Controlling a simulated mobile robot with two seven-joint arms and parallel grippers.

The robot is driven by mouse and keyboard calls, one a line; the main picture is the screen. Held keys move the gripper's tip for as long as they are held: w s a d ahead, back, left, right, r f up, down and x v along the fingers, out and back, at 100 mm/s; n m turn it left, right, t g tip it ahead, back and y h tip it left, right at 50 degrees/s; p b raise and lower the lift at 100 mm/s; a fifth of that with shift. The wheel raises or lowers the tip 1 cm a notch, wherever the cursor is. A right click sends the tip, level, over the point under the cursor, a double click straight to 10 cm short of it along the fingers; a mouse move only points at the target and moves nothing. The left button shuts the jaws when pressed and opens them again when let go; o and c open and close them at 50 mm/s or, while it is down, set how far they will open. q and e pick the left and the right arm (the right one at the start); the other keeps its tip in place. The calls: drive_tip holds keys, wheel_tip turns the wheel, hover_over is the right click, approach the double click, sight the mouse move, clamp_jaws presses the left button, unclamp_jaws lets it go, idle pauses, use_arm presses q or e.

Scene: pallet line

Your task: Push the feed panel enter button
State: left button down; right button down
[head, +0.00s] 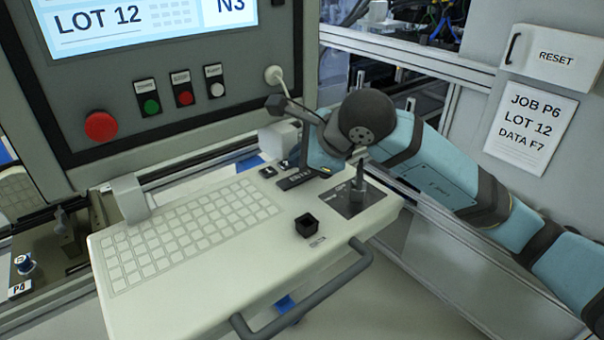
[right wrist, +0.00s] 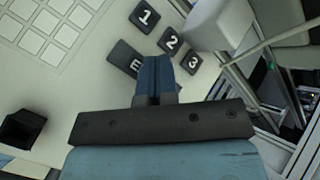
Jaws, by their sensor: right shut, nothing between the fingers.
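The feed panel is a pale keyboard console (head: 240,255) jutting out below the screen. The dark enter key (head: 296,179) lies near its back right, lettered in white. In the right wrist view the enter key (right wrist: 129,61) shows only its first letter; my fingers hide the rest. My right gripper (head: 305,158) reaches in from the right, low over the enter key. In the right wrist view its blue fingers (right wrist: 155,62) are shut and empty, in front of the key. I cannot tell whether they touch it. My left gripper is not in view.
Small keys 1 (right wrist: 146,15), 2 (right wrist: 171,40) and 3 (right wrist: 192,61) sit close beside the enter key. A joystick (head: 358,186) and a black square cup (head: 306,225) stand on the console. A white block (head: 279,138) is behind. A grey handle (head: 310,299) runs along the front.

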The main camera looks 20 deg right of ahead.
sight(301, 177)
drive_tip(key=shift+r+p, duration=0.9)
drive_tip(key=shift+r, duration=1.6)
